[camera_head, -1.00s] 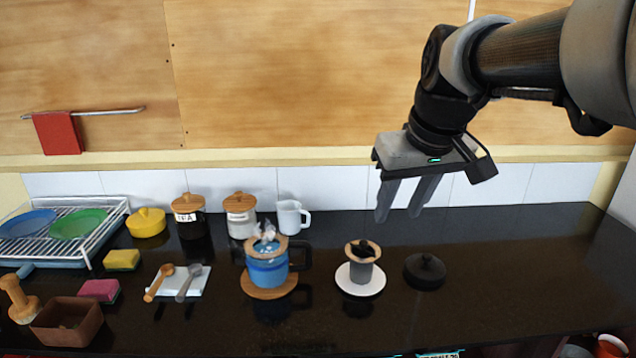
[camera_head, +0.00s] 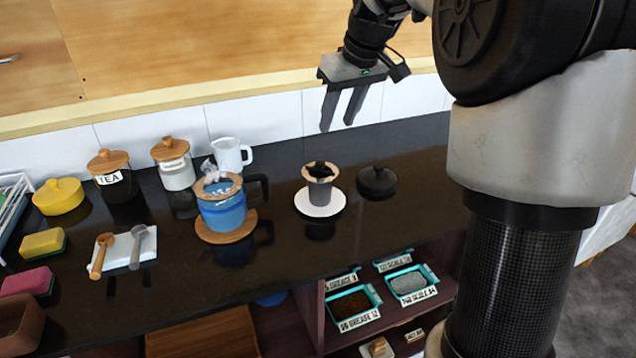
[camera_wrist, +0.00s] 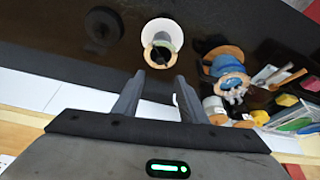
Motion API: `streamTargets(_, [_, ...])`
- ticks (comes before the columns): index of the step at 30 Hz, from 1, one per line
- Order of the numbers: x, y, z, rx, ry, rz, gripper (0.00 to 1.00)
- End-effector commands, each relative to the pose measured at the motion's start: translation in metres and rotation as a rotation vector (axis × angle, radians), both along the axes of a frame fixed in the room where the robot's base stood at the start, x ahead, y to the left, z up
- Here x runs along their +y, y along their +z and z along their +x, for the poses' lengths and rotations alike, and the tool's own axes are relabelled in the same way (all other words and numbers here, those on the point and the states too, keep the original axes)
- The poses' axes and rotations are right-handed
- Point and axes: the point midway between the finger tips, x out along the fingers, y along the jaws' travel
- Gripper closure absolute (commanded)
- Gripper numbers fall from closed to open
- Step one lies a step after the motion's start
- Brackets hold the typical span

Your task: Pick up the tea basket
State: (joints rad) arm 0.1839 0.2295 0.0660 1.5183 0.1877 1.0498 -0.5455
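What looks like the tea basket (camera_head: 319,190), a small dark grey cup with a wooden rim, stands upright on a round white saucer (camera_head: 304,203) on the black counter. Something dark sits in its top. My gripper (camera_head: 338,126) is open and empty, fingers pointing down, above and behind the basket in the head view. In the wrist view the basket's wooden rim (camera_wrist: 158,58) shows just beyond the gap between my fingertips (camera_wrist: 159,78), apart from them. The height between them is hard to judge.
A blue pot (camera_head: 222,213) with a wooden rim stands on a wooden coaster left of the basket. A black lid (camera_head: 377,182) lies to its right. A tea jar (camera_head: 112,180), another jar (camera_head: 175,165) and a white pitcher (camera_head: 231,155) stand behind. The counter front is clear there.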

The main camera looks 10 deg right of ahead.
Motion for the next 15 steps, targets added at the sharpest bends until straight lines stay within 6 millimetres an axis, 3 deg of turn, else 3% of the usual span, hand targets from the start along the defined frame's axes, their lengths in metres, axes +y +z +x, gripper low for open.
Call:
streamTargets(1, [0.002,-0.014,0.004,0.005,0.002,0.001,0.62])
streamTargets(9, [0.01,-0.065,0.024,0.005,0.0,0.001,0.62])
streamTargets(15, [0.013,-0.082,0.031,0.002,0.0,0.0,0.62])
